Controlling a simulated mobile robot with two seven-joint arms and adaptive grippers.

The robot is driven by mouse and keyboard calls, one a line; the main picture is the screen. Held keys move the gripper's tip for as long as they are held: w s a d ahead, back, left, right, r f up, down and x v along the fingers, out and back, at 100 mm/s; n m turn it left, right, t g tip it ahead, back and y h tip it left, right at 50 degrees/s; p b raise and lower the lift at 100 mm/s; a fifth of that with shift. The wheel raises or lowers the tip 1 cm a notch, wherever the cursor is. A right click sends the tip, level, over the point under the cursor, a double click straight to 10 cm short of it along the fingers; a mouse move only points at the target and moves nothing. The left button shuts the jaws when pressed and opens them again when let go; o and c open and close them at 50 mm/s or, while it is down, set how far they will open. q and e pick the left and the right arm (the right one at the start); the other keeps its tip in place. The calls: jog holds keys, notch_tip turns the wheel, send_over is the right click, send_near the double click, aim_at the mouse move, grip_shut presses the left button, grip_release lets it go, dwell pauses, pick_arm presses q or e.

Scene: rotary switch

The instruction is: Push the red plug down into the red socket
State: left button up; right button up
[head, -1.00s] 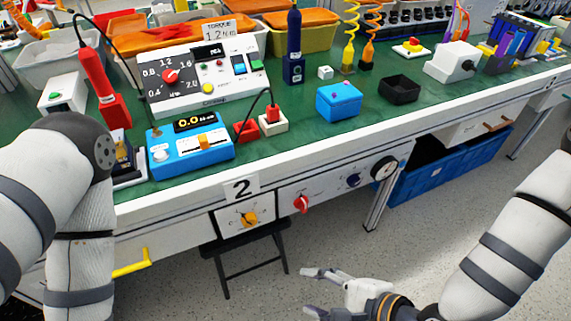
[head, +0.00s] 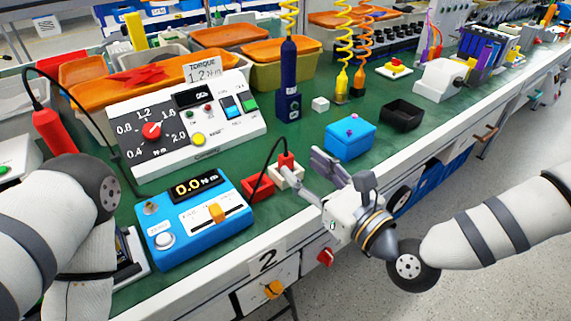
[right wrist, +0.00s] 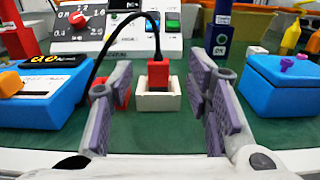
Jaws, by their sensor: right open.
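The red plug (head: 286,160), with a black cable from its top, stands upright in a cream-white block (head: 290,178) near the table's front edge. A red block (head: 257,187), likely the red socket, sits just left of it. My right gripper (head: 313,176) is open and empty, in front of and right of the plug. In the right wrist view, the plug (right wrist: 158,74) and white block (right wrist: 158,98) appear between the spread fingers, beyond them. The red block (right wrist: 123,96) is partly hidden by the left finger. My left gripper is out of view.
A blue torque meter (head: 190,222) stands left of the red block. A blue box (head: 349,138) stands to the right, behind my right gripper. The torque panel (head: 190,122) stands behind. The cable arches above the red block. Green table shows between these things.

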aim_at(288, 154)
jog(key=x, duration=0.6)
jog(key=shift+a+b, duration=0.15)
jog(key=shift+b, duration=0.15)
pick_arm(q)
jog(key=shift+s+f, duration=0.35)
pick_arm(e)
jog(key=shift+r, duration=0.15)
grip_shut()
